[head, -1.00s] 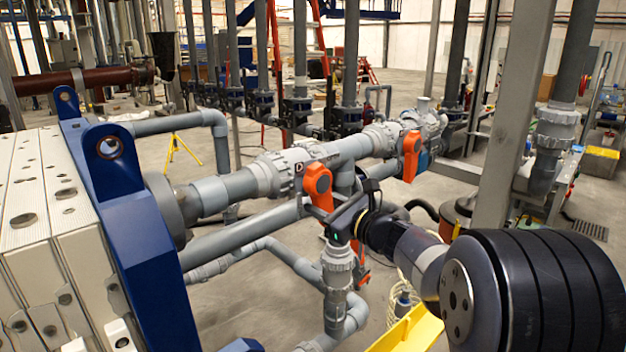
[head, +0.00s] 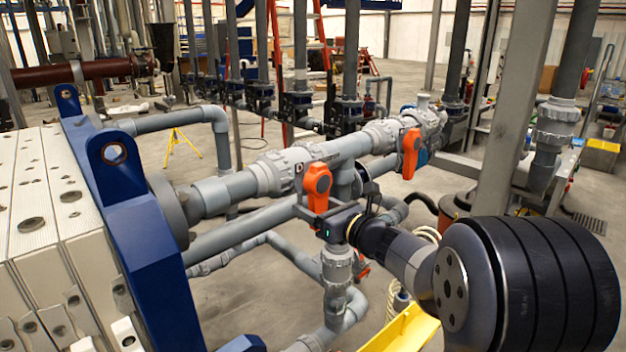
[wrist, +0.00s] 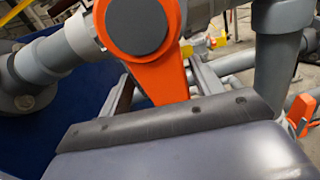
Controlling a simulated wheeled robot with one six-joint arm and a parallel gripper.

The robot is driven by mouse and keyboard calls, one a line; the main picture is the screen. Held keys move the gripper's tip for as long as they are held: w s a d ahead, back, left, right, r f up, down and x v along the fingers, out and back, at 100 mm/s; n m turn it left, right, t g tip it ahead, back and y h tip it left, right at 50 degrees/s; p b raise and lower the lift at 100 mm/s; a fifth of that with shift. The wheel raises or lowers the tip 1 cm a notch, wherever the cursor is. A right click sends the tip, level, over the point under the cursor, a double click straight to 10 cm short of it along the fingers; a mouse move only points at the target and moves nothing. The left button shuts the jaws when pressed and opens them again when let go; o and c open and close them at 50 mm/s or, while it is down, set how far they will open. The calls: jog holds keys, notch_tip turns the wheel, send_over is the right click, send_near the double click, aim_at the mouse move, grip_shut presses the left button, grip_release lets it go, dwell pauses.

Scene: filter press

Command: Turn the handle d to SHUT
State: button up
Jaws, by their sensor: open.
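Handle d (head: 317,187) is an orange lever on the grey valve beside the "D" label (head: 299,170), on the pipe running out from the blue press end. It hangs down from its round hub. In the wrist view the handle (wrist: 165,75) shows its dark hub cap at top, and its lever runs down between my two fingers. My gripper (head: 328,212) is open at the handle's lower end, one finger on each side. In the wrist view my gripper (wrist: 160,88) shows gaps between the lever and the fingers. The lever's tip is hidden behind the gripper body.
A second orange handle (head: 411,153) hangs on the valve farther right along the same pipe. A third orange handle (wrist: 300,112) shows at the wrist view's right edge. The blue press frame (head: 150,250) stands close on the left. A vertical grey pipe (head: 337,275) is below my gripper.

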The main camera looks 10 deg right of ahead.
aim_at(320, 209)
jog(key=shift+d, duration=0.1)
jog(key=v, duration=0.7)
jog(key=shift+w, duration=0.1)
jog(key=x, duration=0.7)
jog(key=shift+w+f, duration=0.1)
jog(key=shift+f, duration=0.05)
jog(key=shift+w+d+n+b, duration=0.15)
jog(key=shift+d+n+b, duration=0.1)
jog(key=shift+n+b, duration=0.45)
jog(key=shift+w+d+r+n, duration=0.2)
jog(key=shift+d+n, duration=0.1)
jog(key=shift+n, duration=0.5)
jog(key=shift+s, duration=0.1)
